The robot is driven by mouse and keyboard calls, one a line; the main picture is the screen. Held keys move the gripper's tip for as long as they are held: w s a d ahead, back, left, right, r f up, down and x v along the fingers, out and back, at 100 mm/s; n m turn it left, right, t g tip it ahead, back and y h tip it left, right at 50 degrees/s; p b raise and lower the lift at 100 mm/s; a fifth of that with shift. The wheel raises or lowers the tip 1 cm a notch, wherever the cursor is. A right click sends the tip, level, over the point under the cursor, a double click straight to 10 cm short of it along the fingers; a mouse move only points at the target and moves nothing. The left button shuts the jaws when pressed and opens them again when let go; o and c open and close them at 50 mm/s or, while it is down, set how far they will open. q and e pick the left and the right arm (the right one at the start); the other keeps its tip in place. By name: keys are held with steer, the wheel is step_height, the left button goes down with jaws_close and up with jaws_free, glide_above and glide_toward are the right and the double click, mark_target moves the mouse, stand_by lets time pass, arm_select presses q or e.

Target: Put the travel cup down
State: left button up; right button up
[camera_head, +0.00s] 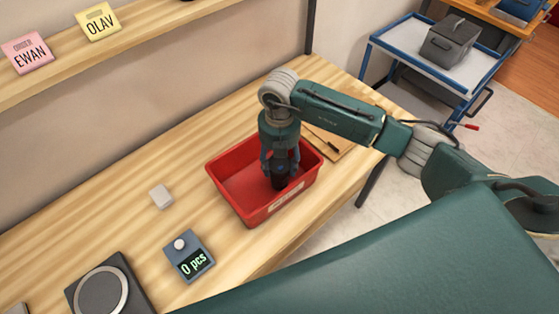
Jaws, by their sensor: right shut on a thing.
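My right gripper (280,165) points down over the red bin (228,192) on the wooden workbench. It is shut on a dark cup (279,182), the travel cup, which is mostly hidden by the fingers. The cup is inside the bin's outline, towards its right part. I cannot tell whether its base touches the bin floor. My left gripper is not in view.
A blue-grey counter (188,256) reading "0 pcs", a small pale block (160,196) and a dark round-plated device (108,290) stand left of the bin. A board (330,146) lies behind it. Cards EWAN (27,53) and OLAV (98,22) are on the shelf. A blue cart (420,55) stands beyond.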

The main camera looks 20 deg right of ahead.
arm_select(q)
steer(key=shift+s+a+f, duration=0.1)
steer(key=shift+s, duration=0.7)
arm_select(e)
steer(key=shift+f, duration=0.2)
steer(key=o, duration=0.3)
steer(key=shift+f, duration=0.1)
steer(key=o, duration=0.5)
steer(key=shift+c, duration=0.2)
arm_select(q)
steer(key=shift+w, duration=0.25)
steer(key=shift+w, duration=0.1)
